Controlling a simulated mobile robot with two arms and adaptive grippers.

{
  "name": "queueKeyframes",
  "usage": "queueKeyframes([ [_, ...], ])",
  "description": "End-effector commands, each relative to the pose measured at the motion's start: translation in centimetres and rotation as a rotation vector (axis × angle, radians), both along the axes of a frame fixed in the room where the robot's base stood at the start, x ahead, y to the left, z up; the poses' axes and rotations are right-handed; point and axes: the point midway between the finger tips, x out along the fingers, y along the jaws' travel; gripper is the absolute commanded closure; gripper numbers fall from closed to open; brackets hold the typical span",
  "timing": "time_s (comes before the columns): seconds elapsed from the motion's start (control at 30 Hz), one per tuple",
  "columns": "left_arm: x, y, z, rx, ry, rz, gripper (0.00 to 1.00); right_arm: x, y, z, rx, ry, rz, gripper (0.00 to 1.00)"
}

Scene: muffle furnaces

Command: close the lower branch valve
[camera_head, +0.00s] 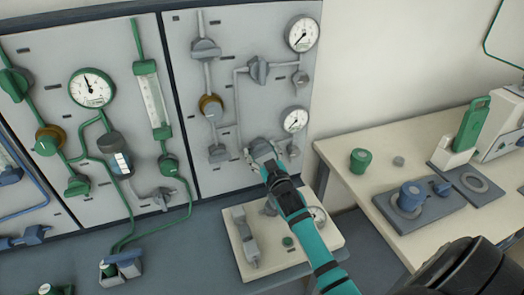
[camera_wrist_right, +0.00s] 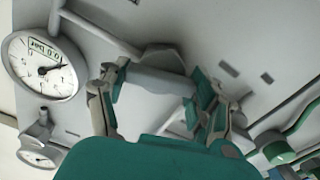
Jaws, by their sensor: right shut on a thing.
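The lower branch valve (camera_head: 261,148) is a grey valve low on the grey-piped panel, left of the lower gauge (camera_head: 294,119). My right gripper (camera_head: 266,160) reaches it from below and covers part of it. In the right wrist view, the grey valve handle (camera_wrist_right: 155,86) lies between the two fingers of my right gripper (camera_wrist_right: 158,92), which are shut on it. The upper branch valve (camera_head: 258,70) is a similar grey handle above. My left gripper is not in view.
An upper gauge (camera_head: 302,33) and other grey valves share the panel. A pale board (camera_head: 325,240) with fittings lies on the bench below my right arm. A white side table (camera_head: 350,160) at right holds a green cap (camera_head: 361,161) and a blue fitting (camera_head: 410,196).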

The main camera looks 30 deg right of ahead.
Motion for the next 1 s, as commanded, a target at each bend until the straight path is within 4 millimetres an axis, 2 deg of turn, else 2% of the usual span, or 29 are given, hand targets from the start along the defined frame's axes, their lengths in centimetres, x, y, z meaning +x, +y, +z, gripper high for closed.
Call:
queueKeyframes([
  [0.37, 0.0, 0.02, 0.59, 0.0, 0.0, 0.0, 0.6, 0.03, 0.15, -0.04, -0.348, 0.084, 0.001, 0.68],
  [1.0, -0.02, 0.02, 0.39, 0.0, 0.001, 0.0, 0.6, 0.04, 0.25, -0.3, -0.934, 0.225, 0.001, 0.68],
])
